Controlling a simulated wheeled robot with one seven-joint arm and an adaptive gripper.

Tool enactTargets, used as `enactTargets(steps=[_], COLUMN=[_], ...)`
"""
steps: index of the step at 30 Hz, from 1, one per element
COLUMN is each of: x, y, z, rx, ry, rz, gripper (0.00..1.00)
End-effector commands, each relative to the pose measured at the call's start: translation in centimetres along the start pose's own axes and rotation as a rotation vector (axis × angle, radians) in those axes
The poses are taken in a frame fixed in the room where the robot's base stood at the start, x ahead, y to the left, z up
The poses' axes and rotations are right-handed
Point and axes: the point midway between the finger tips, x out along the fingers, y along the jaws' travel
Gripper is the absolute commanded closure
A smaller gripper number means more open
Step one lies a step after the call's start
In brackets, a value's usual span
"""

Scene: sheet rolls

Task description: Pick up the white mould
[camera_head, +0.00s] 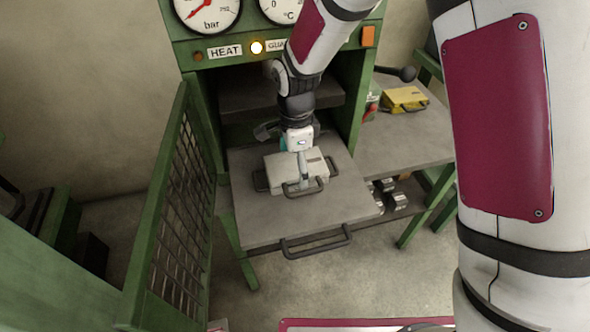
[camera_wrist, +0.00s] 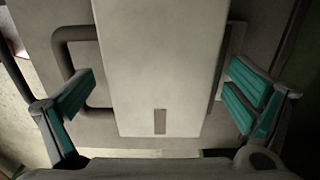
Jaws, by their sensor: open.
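The white mould (camera_head: 283,173) is a pale rectangular block with dark loop handles at its ends. It lies flat on the grey sliding plate (camera_head: 255,222) in front of the green press. My gripper (camera_head: 301,168) is over the mould, pointing down, with one finger in front of it. In the wrist view the mould (camera_wrist: 160,65) fills the middle between my open, teal-padded fingers, with a visible gap on each side. A dark handle (camera_wrist: 62,70) shows to its left; the right one is partly hidden. The far finger is hidden in the head view.
The press's green mesh door (camera_head: 175,215) stands open at left. A yellow mould (camera_head: 405,99) lies on the grey side table (camera_head: 415,140) at right. The plate has a dark front handle (camera_head: 317,241). The plate's front and left areas are clear.

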Motion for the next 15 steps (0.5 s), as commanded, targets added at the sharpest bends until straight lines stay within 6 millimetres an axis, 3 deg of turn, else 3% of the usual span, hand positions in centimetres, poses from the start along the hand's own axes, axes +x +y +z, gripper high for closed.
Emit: enactTargets(steps=[9, 15], x=[0.48, 0.47], y=[-0.04, -0.04], z=[-0.01, -0.01], rx=[-0.001, -0.001], ry=[0.0, 0.0], rz=[-0.002, -0.002], gripper=[0.04, 0.49])
